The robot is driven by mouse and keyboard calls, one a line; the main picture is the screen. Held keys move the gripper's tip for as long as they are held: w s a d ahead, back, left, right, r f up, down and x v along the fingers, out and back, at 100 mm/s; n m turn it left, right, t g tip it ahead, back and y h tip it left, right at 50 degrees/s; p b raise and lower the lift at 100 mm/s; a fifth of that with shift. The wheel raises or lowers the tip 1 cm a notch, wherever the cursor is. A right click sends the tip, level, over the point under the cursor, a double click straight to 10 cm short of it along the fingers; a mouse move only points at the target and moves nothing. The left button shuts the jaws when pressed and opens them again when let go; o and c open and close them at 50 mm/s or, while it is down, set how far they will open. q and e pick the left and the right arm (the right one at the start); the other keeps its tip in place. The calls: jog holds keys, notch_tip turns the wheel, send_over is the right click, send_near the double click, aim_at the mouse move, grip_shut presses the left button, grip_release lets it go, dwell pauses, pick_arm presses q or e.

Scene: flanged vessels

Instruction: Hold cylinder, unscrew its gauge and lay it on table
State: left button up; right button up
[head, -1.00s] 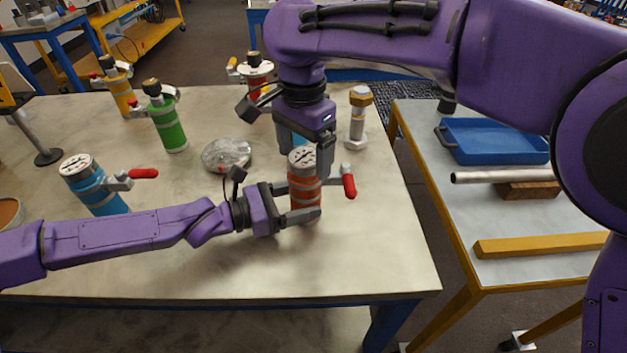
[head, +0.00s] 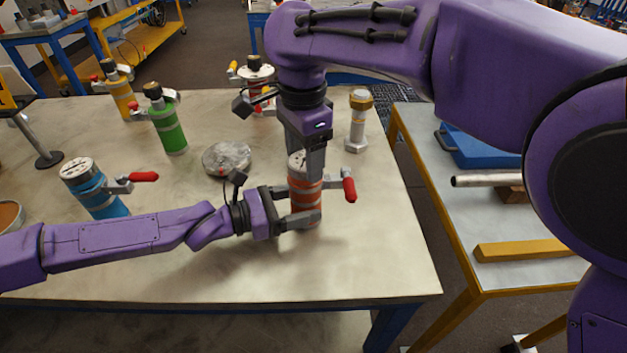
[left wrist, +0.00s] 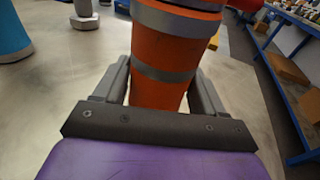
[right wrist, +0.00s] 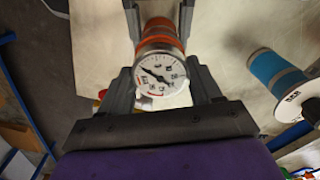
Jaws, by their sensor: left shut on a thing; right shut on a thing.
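The orange cylinder (head: 305,202) stands upright near the right part of the table, with grey bands and a red-handled valve (head: 349,189) on its right side. My left gripper (head: 303,221) is shut around its lower body; the left wrist view shows the orange body (left wrist: 160,93) between the fingers. The round white gauge (right wrist: 160,76) sits on the cylinder's top, its dial facing the right wrist camera. My right gripper (head: 307,160) points down from above and is shut on the gauge, partly hiding it in the head view.
A blue cylinder with a gauge (head: 92,188) stands to the left. Green (head: 170,128) and yellow (head: 121,95) cylinders stand behind it. A round metal flange (head: 227,157) lies mid-table, and a large bolt (head: 357,120) stands at the right. The front of the table (head: 240,270) is clear.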

jog(key=n, duration=0.8)
jog(key=shift+n, duration=0.4)
jog(key=shift+n, duration=1.1)
jog(key=n, duration=0.4)
jog(key=shift+n, duration=0.3)
jog(key=n, duration=0.7)
jog(key=shift+r, duration=0.1)
jog(key=o, duration=1.1)
jog(key=shift+o, duration=0.2)
